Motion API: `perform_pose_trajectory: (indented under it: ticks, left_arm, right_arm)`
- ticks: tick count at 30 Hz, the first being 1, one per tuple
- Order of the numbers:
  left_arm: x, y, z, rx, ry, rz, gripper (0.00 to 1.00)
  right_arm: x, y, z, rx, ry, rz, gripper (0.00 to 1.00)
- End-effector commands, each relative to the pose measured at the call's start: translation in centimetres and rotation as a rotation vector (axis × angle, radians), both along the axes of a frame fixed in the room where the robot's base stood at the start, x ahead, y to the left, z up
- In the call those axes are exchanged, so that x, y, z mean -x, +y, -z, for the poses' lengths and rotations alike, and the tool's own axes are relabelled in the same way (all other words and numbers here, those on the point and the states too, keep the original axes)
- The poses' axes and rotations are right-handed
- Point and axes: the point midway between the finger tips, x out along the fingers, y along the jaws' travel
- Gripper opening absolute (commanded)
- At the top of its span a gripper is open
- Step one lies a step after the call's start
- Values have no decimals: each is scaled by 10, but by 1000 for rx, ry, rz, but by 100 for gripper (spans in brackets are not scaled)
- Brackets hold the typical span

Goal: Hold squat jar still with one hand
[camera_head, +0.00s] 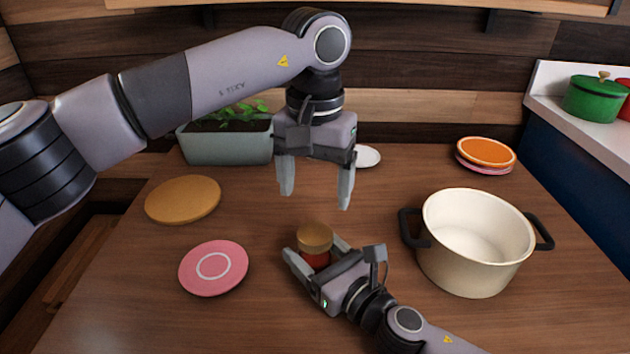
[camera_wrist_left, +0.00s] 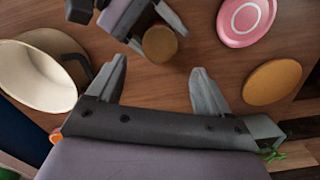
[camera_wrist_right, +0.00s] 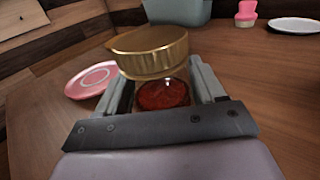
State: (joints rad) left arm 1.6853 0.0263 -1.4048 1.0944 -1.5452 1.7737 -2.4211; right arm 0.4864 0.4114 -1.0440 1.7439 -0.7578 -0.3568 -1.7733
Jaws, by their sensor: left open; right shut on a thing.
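The squat jar (camera_head: 316,257) has a gold lid and red contents and stands upright on the wooden table. My right gripper (camera_head: 314,254) is low at the table and shut around the jar's body below the lid. In the right wrist view the gold lid (camera_wrist_right: 150,50) sits above the red body (camera_wrist_right: 163,94), between the two fingers. My left gripper (camera_head: 315,195) is open and empty, pointing down above and behind the jar. In the left wrist view the lid (camera_wrist_left: 160,43) lies beyond the open fingers (camera_wrist_left: 160,85).
A cream pot (camera_head: 475,245) with black handles stands right of the jar. A pink plate (camera_head: 200,270) and a tan round board (camera_head: 183,199) lie left. A planter (camera_head: 225,145), a white saucer (camera_head: 367,157) and stacked plates (camera_head: 486,153) are at the back.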

Motion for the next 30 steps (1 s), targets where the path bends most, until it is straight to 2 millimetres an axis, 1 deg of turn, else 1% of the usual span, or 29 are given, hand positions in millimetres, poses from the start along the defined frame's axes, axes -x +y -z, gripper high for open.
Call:
perform_pose_trajectory:
  ticks: [5, 12, 18, 23, 30]
  left_arm:
    - [0, 0, 9, 1, 1, 36, 80]
    - [0, 0, 46, -1, 3, 34, 80]
    - [0, 0, 71, 0, 1, 33, 80]
    - [0, 0, 79, 0, 0, 33, 80]
    - [0, 0, 80, 0, 0, 33, 80]
  right_arm:
    - [0, 0, 0, 0, 0, 0, 0]
    - [0, 0, 0, 0, 0, 0, 0]
    - [0, 0, 0, 0, 0, 0, 0]
    - [0, 0, 0, 0, 0, 0, 0]
    - [0, 0, 0, 0, 0, 0, 0]
